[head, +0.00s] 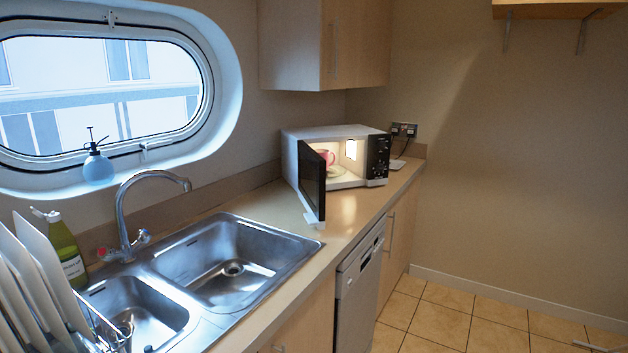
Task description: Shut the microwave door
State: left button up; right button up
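The microwave (345,134) stands on the far end of the counter, white with a dark control panel on its right. Its door (312,182) is open and swung out toward the front left, with its dark panel seen at a steep angle. The lit inside shows a pink-red cup (327,158) on a plate or turntable. Neither gripper can be clearly made out. Small grey slivers at the bottom edge, one low left and one low right, are too cut off to identify.
A double steel sink (225,262) with a tall faucet (122,215) lies left of the microwave. A green bottle (65,248) and a rack of white plates (28,285) stand at the left. A dishwasher (358,290) is under the counter. The tiled floor (450,318) at right is mostly clear.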

aim_at(311, 166)
jog(key=i+j, duration=0.15)
jog(key=i+u, duration=0.3)
jog(key=u, duration=0.15)
jog(key=i+l+u, duration=0.2)
jog(key=u, duration=0.25)
jog(key=i+l, duration=0.05)
jog(key=i, duration=0.05)
